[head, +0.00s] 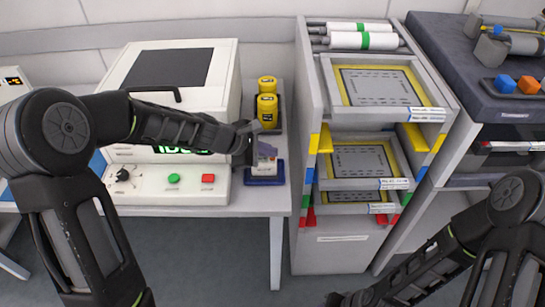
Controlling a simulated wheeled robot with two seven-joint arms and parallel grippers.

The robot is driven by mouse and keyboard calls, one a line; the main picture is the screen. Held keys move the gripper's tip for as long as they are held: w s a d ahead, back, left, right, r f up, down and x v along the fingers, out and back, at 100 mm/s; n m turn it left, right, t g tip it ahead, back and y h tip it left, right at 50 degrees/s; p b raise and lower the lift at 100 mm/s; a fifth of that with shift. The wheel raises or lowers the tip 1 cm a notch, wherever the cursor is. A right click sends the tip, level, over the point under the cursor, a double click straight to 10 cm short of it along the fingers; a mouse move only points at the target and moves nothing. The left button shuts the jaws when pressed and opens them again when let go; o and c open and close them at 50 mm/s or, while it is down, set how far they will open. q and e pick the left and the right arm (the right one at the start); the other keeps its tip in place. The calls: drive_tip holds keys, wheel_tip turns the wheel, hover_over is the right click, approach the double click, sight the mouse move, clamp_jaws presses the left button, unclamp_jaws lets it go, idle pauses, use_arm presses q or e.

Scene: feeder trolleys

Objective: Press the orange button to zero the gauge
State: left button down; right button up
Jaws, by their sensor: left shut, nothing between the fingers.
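My left arm reaches across the bench from the left. Its gripper (264,152) is shut and empty, just above a small grey-white device on a blue base (265,181) at the bench's right end. This device may be the gauge; the gripper covers part of it, and I cannot tell whether they touch. My right gripper (337,299) is low at the bottom edge, far from the device, and too small and dark to read.
A white machine (215,75) stands behind my left arm. Its front panel (150,198) has a green button (174,178), a red button (208,178) and a black knob (122,174). Yellow jars (267,108) stand behind the device. A trolley with trays (335,255) is to the right.

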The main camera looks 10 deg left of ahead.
sight(270, 160)
use_arm(q)
drive_tip(key=shift+r, duration=0.1)
drive_tip(key=shift+r+p, duration=0.7)
drive_tip(key=shift+p, duration=0.05)
wheel_tip(270, 160, up, 5)
drive_tip(key=p, duration=0.4)
idle(1.0)
